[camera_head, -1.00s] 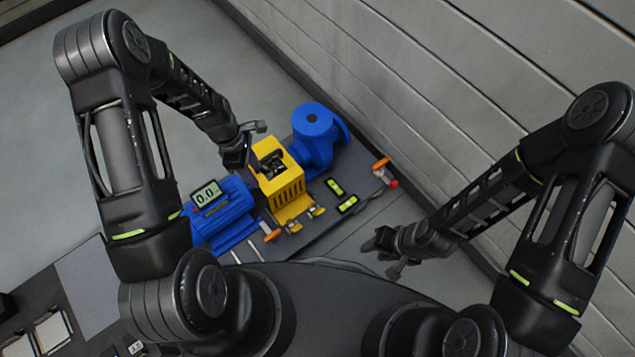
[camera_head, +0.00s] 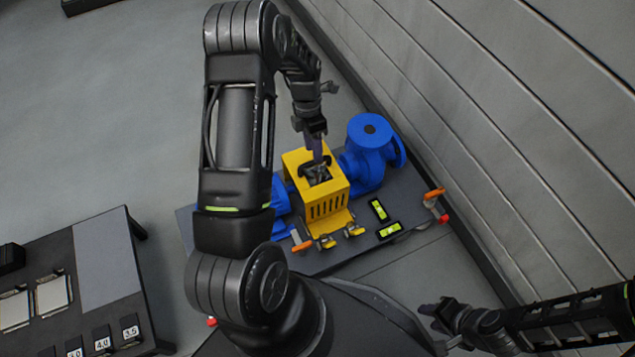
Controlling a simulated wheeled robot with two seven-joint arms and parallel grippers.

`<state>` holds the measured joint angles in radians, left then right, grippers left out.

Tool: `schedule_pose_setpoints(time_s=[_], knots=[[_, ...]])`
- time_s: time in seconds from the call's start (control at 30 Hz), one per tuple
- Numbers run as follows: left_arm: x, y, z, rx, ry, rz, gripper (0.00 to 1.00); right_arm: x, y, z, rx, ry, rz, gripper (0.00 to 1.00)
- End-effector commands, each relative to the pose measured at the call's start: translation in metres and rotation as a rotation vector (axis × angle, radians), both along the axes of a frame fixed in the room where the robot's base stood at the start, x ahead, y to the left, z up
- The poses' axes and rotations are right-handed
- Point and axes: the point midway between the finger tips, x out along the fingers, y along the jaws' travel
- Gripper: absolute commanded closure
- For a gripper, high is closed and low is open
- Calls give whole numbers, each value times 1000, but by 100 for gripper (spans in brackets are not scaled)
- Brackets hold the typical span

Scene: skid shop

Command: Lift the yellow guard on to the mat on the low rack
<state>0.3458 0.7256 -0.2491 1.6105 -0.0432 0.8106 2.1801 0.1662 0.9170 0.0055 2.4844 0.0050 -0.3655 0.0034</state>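The yellow guard (camera_head: 327,204) is a slotted box between the blue pump (camera_head: 368,157) and the blue motor, on a dark base plate (camera_head: 338,258). A black handle shows on its top. My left gripper (camera_head: 317,158) points down at this handle from above; its fingertips overlap it in the picture, and I cannot tell whether they grip it. The grey mat (camera_head: 107,255) lies bare on the dark low rack (camera_head: 128,312) at the lower left. My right gripper (camera_head: 436,324) is at the lower right, its fingers apart and empty, away from the guard.
My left arm hides most of the motor. Orange-handled parts (camera_head: 434,194) and green level vials (camera_head: 379,210) sit on the base plate. Labelled blocks (camera_head: 102,338) and pale plates (camera_head: 54,294) occupy the rack beside the mat. A ribbed wall (camera_head: 500,130) bounds the right side.

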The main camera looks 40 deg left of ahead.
Motion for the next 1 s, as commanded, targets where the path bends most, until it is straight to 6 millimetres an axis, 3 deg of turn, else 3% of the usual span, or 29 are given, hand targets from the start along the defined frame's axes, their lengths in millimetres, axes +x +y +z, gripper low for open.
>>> schedule_pose_setpoints(time_s=[0.37,0.73,1.0], knots=[[-1,-1,-7,0,0,-1,61,1,0,-3,-1,-1,-2,64],[-4,-10,-53,0,0,-1,61,5,0,-29,-3,-13,-8,64],[-4,-11,-54,1,-1,-1,61,5,0,-28,-3,-14,-7,64]])
